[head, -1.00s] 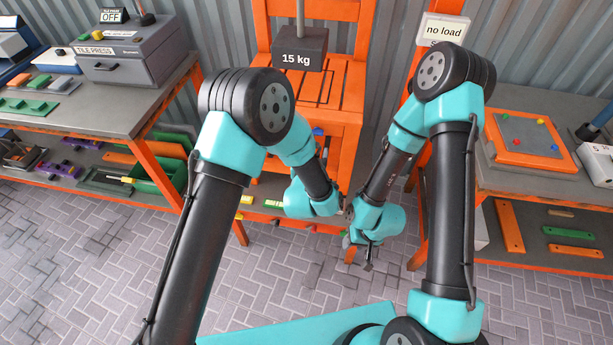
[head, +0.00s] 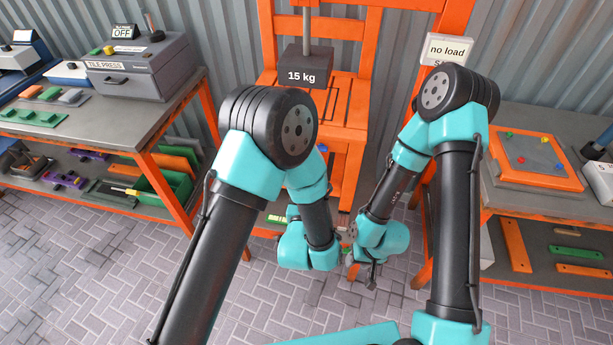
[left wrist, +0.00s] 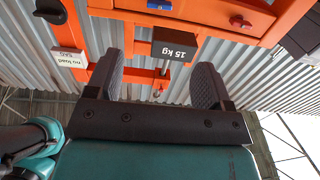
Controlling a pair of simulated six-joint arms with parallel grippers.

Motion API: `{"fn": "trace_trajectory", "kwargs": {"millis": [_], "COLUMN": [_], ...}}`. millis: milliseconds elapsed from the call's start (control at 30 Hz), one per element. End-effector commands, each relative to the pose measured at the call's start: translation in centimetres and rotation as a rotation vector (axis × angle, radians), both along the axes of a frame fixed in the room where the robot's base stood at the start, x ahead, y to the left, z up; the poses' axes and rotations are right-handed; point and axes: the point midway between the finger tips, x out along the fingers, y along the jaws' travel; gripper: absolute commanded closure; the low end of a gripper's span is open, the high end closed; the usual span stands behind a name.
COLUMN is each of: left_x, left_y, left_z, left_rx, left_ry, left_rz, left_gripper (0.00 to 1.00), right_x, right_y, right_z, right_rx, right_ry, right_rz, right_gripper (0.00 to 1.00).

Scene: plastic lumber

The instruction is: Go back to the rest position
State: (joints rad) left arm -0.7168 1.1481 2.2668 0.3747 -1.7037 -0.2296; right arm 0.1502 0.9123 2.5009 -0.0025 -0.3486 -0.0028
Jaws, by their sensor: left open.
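My left arm is folded in the middle of the head view, its elbow high and its wrist (head: 308,250) hanging low. Its gripper is hidden behind that wrist there. In the left wrist view my left gripper (left wrist: 158,78) is open, with nothing between its two grey fingers. My right gripper (head: 366,272) hangs low beside the left wrist in the head view, over the paved floor. Its fingers are too small and dark to tell open from shut. I see nothing held in it.
An orange press frame with a 15 kg weight (head: 308,66) stands behind the arms, a "no load" sign (head: 447,49) at its right. A bench with a tile press (head: 140,67) is left, a bench with an orange panel (head: 535,160) right. The paved floor is clear.

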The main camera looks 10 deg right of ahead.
Motion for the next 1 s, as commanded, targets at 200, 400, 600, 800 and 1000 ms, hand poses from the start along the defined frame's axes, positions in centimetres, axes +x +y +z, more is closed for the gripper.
{"fn": "trace_trajectory", "kwargs": {"millis": [200, 400, 600, 800, 1000], "left_x": [0.2, 1.4, 2.1, 0.4, -3.3], "left_y": [0.4, 3.7, 10.0, 16.6, 22.8], "left_z": [-0.3, -2.8, -7.4, -11.9, -15.4], "left_rx": [0.001, 0.013, 0.022, 0.01, -0.02], "left_ry": [0.015, 0.156, 0.429, 0.72, 1.01], "left_rz": [0.003, 0.021, 0.053, 0.084, 0.113], "left_gripper": [0.26, 0.26, 0.26, 0.26, 0.26], "right_x": [0.0, 0.0, 0.0, 0.0, 0.0], "right_y": [0.0, 0.0, 0.0, 0.0, 0.0], "right_z": [0.0, 0.0, 0.0, 0.0, 0.0], "right_rx": [0.0, 0.0, 0.0, 0.0, 0.0], "right_ry": [0.0, 0.0, 0.0, 0.0, 0.0], "right_rz": [0.0, 0.0, 0.0, 0.0, 0.0], "right_gripper": [0.57, 0.57, 0.57, 0.57, 0.57]}}
